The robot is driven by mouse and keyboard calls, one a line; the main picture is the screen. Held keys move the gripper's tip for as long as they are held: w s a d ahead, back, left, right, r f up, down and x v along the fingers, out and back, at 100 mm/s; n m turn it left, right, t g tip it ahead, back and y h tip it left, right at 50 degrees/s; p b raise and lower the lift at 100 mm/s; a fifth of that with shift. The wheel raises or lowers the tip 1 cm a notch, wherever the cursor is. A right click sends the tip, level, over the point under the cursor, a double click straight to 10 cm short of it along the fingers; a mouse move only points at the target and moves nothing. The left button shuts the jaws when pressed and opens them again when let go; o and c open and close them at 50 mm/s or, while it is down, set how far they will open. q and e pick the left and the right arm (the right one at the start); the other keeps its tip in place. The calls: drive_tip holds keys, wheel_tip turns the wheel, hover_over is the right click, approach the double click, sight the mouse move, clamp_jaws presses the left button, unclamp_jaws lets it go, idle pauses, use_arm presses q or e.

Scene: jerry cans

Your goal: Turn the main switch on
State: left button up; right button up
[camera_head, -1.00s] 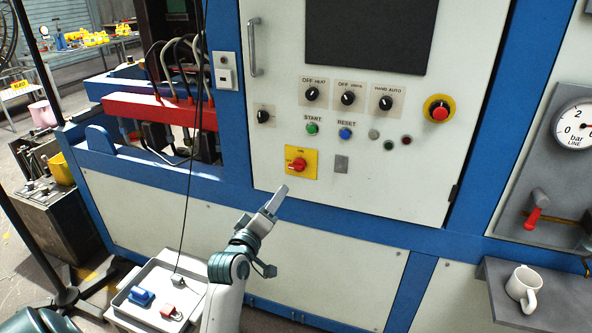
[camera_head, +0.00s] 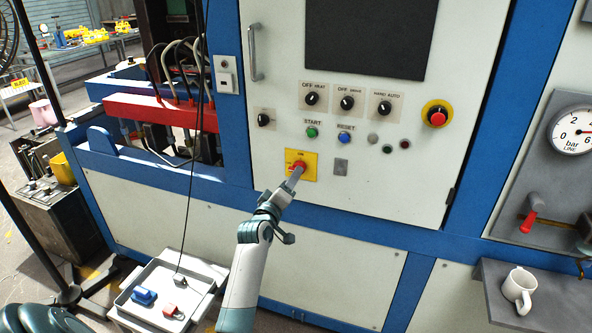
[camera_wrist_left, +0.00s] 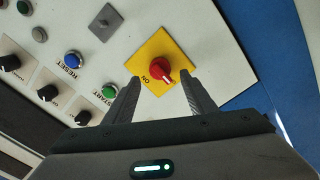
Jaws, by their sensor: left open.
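The main switch is a red rotary knob (camera_wrist_left: 161,71) on a yellow plate (camera_head: 312,165), low on the pale cabinet door. In the head view my left gripper (camera_head: 297,173) reaches up to the plate and partly covers the knob. In the left wrist view its fingers (camera_wrist_left: 160,86) are spread, one on each side of the knob, with visible gaps. I cannot tell how deep the fingers reach around it. An ON label shows on the plate beside the knob. My right gripper is not in view.
A green START button (camera_head: 312,132), a blue RESET button (camera_head: 344,138) and a grey square plate (camera_head: 341,167) sit close by. A red emergency stop (camera_head: 438,117) is farther right. A grey tray (camera_head: 205,270) stands below left. A white mug (camera_head: 520,287) stands on a shelf at right.

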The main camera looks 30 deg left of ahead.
use_arm(q)
drive_tip(key=shift+p+x, duration=0.4)
drive_tip(key=shift+x, duration=2.25)
drive_tip(key=c, duration=1)
drive_tip(key=shift+c, duration=0.2)
